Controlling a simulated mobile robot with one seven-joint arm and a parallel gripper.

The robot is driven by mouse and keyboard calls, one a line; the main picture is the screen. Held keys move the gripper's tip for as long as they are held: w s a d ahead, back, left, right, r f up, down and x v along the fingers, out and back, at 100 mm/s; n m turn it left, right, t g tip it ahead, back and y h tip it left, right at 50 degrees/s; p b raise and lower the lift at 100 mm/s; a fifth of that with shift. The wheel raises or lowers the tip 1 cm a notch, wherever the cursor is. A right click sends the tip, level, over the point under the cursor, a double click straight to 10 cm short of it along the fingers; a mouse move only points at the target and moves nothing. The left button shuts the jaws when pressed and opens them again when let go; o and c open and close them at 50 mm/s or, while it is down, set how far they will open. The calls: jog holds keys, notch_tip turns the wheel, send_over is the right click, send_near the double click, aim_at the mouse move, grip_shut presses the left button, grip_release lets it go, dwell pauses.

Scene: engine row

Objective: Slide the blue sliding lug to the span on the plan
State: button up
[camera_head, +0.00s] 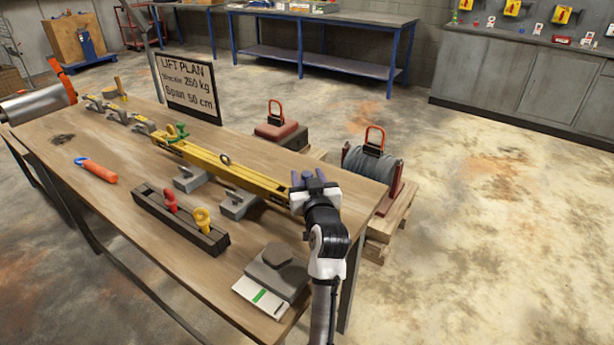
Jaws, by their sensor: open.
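A yellow beam (215,165) lies on grey supports on the wooden bench. A blue-purple part (310,182), apparently the blue sliding lug, shows at the beam's near right end. My gripper (309,184) is open and right at this blue part; I cannot tell whether the fingers touch it. My gripper and wrist hide the beam's right tip. The plan sign (188,87) reads "LIFT PLAN", a shackle line that looks like 250 kg, and "Span 50 cm".
A dark rack (180,222) with a red and a yellow shackle stands in front of the beam. An orange-handled tool (98,170) lies left. A grey block (277,272) stands near right. Weights with red handles (282,131) and a cable reel (371,165) stand behind the bench.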

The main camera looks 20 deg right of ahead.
jog(key=shift+s+a+b, duration=0.2)
jog(key=shift+s+b, duration=0.25)
jog(key=shift+s, duration=1.1)
jog(key=shift+s+a+b, duration=0.2)
jog(key=shift+s+b, duration=0.2)
jog(key=shift+s, duration=1.15)
